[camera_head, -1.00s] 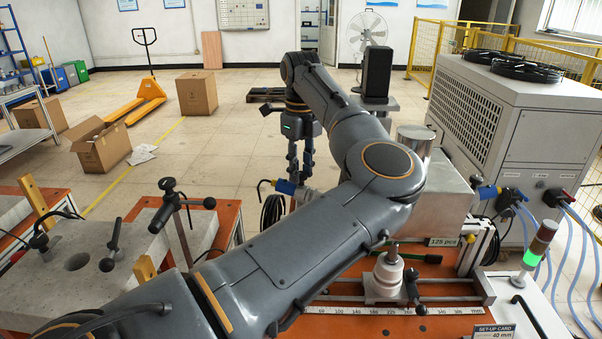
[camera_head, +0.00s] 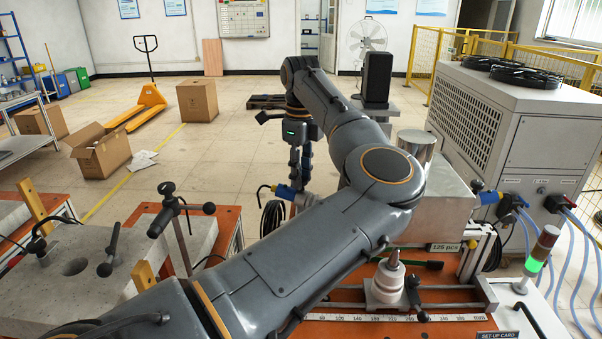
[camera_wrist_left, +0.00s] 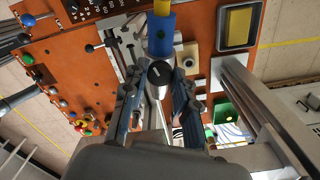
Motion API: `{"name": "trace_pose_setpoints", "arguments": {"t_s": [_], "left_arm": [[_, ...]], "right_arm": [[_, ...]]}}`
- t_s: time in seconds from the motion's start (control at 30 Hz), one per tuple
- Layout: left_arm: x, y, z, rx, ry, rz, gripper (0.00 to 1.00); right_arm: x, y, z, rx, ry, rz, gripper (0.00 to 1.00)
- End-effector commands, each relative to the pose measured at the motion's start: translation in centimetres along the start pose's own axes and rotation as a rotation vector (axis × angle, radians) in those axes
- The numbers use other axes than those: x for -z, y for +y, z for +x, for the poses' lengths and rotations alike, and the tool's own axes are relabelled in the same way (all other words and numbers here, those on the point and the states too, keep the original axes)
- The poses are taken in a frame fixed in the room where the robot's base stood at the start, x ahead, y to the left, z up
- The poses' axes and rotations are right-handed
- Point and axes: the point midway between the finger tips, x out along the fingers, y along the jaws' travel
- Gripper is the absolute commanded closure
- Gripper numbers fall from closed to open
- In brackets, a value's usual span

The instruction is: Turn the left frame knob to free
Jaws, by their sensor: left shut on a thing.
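My left gripper (camera_head: 300,178) points down beyond the grey workpiece block, its two fingers close together. In the left wrist view the same gripper (camera_wrist_left: 157,90) has its fingers on either side of a black round-topped knob (camera_wrist_left: 160,72), which I take to be the left frame knob. The gripper is shut on it. The knob's lower part and its exact setting are hidden by the fingers. In the head view the knob is hidden behind my arm and fingers. My right gripper is not in view.
A blue fitting (camera_wrist_left: 160,38) sits close to the knob; an orange panel (camera_wrist_left: 100,65) with coloured buttons lies beside it. The silver block (camera_head: 440,195), a white clamp post (camera_head: 388,280) and a stack light (camera_head: 542,255) stand to the right.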

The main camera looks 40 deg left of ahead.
Motion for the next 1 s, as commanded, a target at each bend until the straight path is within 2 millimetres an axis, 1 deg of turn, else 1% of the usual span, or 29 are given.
{"name": "trace_pose_setpoints", "arguments": {"t_s": [0.03,0.1,0.13,0.33,0.4,0.53,0.67,0.9,1.0], "left_arm": [[0.0,-0.1,-0.1,0.003,0.000,0.001,0.68],[0.0,-0.1,-0.1,0.003,0.000,0.001,0.53],[0.0,-0.1,-0.1,0.003,0.000,0.001,0.49],[0.0,0.0,-0.1,0.002,0.000,0.001,0.49],[0.0,0.0,-0.1,0.001,0.000,0.001,0.49],[0.0,-0.1,-0.8,0.003,0.000,0.002,0.49],[0.0,-0.1,-2.8,0.005,-0.001,0.002,0.49],[0.0,-0.1,-8.0,0.005,0.000,0.002,0.49],[0.0,0.0,-9.8,0.004,-0.001,0.003,0.49]], "right_arm": [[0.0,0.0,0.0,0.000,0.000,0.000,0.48],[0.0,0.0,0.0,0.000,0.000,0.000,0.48],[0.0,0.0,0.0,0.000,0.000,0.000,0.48],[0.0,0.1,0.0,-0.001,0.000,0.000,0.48],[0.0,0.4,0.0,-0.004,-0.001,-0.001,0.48],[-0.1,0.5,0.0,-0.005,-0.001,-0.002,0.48],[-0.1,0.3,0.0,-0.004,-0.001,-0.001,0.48],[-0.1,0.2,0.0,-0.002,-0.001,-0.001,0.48],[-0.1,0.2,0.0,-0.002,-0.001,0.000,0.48]]}}
